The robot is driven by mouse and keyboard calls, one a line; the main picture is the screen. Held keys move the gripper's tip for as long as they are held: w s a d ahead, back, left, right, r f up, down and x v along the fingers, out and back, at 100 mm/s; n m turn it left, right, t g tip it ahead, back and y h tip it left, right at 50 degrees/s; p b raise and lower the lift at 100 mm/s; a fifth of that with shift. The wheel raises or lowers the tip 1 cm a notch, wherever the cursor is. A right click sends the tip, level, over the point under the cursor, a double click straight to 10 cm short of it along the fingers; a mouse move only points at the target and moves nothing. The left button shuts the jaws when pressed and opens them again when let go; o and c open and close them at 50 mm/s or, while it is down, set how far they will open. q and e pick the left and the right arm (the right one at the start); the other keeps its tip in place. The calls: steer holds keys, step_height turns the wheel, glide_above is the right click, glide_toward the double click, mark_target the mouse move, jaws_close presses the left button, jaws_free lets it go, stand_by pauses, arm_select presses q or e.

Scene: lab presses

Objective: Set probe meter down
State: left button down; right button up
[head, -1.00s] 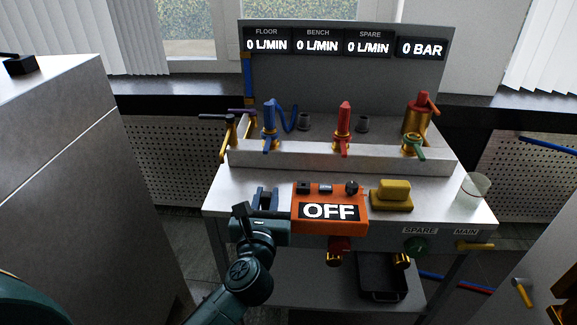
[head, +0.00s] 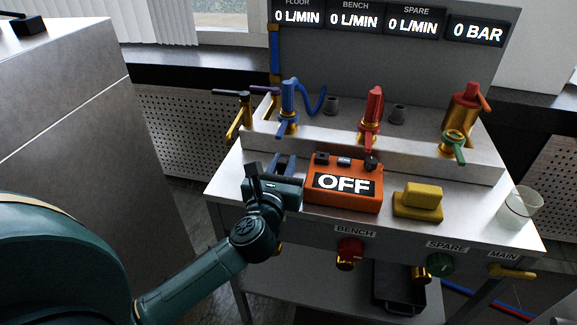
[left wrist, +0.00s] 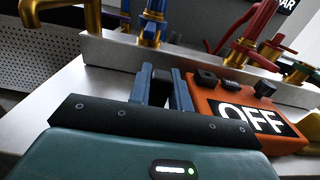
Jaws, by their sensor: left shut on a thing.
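The probe meter is an orange box (head: 340,200) with a display reading OFF and small dark knobs on top. It is at the front left of the metal bench (head: 450,222), upright, left of a yellow block. I cannot tell whether its underside touches the bench top. In the left wrist view the blue fingers (left wrist: 160,88) stand close together beside the orange meter (left wrist: 245,112). My right gripper is not in view.
The yellow block (head: 418,202) and a clear beaker (head: 519,207) stand right of the meter. Behind is a raised ledge with blue (head: 288,105), red (head: 371,112) and green (head: 453,142) valves. Red and green knobs line the front edge. A grey cabinet (head: 75,140) stands left.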

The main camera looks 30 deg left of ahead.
arm_select(q)
steer(key=c, duration=1.7)
jaws_free()
steer(key=shift+f, duration=0.15)
steer(key=shift+c, duration=0.2)
steer(key=o, duration=0.5)
steer(key=shift+c, duration=0.2)
